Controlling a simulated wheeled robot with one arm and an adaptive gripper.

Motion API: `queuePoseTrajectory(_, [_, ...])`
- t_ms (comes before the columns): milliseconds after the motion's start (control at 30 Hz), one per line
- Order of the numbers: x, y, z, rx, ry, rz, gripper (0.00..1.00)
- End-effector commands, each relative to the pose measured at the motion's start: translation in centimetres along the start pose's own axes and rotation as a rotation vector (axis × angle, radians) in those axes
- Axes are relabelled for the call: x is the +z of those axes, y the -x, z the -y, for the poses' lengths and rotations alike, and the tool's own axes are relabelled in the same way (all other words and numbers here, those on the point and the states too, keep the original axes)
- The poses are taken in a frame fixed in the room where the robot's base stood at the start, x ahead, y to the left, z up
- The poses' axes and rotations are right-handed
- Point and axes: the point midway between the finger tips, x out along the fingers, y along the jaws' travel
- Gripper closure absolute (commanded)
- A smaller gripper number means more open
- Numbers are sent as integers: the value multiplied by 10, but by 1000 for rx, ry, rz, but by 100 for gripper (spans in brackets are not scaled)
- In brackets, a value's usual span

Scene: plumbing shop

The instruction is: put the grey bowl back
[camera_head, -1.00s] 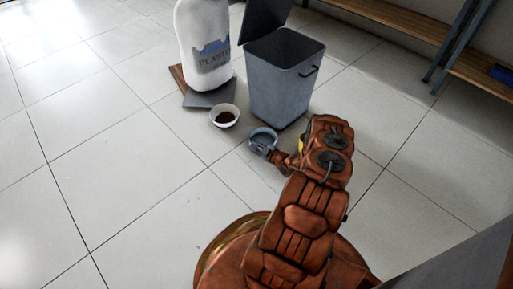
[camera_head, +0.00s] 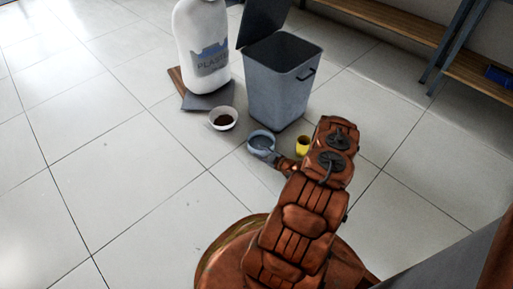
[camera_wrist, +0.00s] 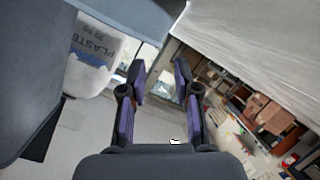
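The grey bowl (camera_head: 262,139) shows in the head view, apparently on the floor in front of the lidded bin. My gripper (camera_head: 272,157) is low beside its near side; whether they touch is unclear, and my arm hides part of the gripper. In the wrist view my gripper (camera_wrist: 160,78) has its two purple-padded fingers apart, with nothing seen between them. I cannot make out the grey bowl in the wrist view.
A white bowl with brown contents (camera_head: 222,119) is left of the grey bowl, a yellow cup (camera_head: 303,146) right. Behind stand the grey bin (camera_head: 280,85) and a plaster bag (camera_head: 203,50). A bench (camera_head: 400,25) is at back right. The left floor is clear.

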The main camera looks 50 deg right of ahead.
Motion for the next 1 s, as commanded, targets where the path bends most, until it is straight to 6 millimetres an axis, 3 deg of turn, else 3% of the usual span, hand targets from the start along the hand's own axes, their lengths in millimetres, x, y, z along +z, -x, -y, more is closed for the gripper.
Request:
queuePoseTrajectory(200, [-2,43,-3,4,-3,2,69])
queuePoseTrajectory(500, [0,71,-2,2,0,1,69])
queuePoseTrajectory(667, [-1,65,-11,-30,15,40,69])
queuePoseTrajectory(1000, [-21,33,-62,-154,52,280,69])
